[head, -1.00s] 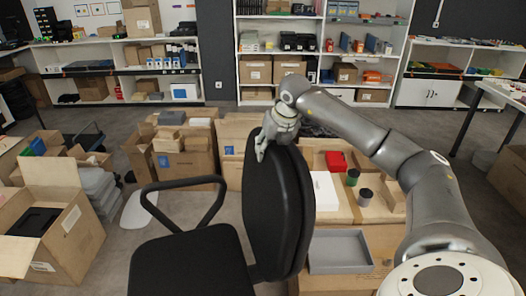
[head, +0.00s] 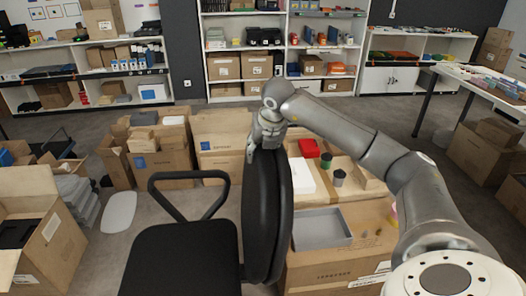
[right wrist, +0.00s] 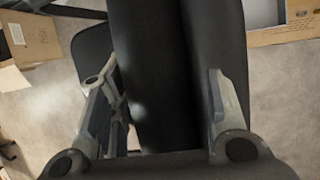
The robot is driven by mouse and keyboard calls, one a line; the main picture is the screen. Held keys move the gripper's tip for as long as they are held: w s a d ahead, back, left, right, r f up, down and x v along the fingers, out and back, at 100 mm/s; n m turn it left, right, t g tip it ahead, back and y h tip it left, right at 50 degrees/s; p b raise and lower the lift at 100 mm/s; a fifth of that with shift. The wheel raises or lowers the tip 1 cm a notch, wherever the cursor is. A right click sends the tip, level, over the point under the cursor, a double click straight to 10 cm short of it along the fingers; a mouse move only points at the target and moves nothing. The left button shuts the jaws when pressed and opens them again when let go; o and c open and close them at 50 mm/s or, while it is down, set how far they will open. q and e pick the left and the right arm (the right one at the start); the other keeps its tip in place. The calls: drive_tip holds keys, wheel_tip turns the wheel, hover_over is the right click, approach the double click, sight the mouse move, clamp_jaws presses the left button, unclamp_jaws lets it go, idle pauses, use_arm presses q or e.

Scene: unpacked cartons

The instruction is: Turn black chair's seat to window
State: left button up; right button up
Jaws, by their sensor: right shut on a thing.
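The black chair (head: 180,258) stands in the lower middle of the head view. Its seat points left in the picture and its backrest (head: 267,215) is upright, seen nearly edge-on. A black armrest (head: 188,178) loops above the seat. My right gripper (head: 262,150) is shut on the top edge of the backrest. In the right wrist view the backrest (right wrist: 180,70) lies between the two fingers of my right gripper (right wrist: 165,105). My left gripper is not in view. No window shows in these frames.
An open carton (head: 42,235) stands at the left. More cartons (head: 148,160) stand behind the chair. A carton with a grey tray (head: 320,229) is right of the backrest. Shelves (head: 225,95) line the back wall.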

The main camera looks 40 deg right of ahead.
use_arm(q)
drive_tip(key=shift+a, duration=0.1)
use_arm(e)
drive_tip(key=o, duration=1.4)
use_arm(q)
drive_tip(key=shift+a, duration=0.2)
use_arm(e)
drive_tip(key=shift+o, duration=0.2)
drive_tip(key=v, duration=1.2)
drive_tip(key=shift+a, duration=0.1)
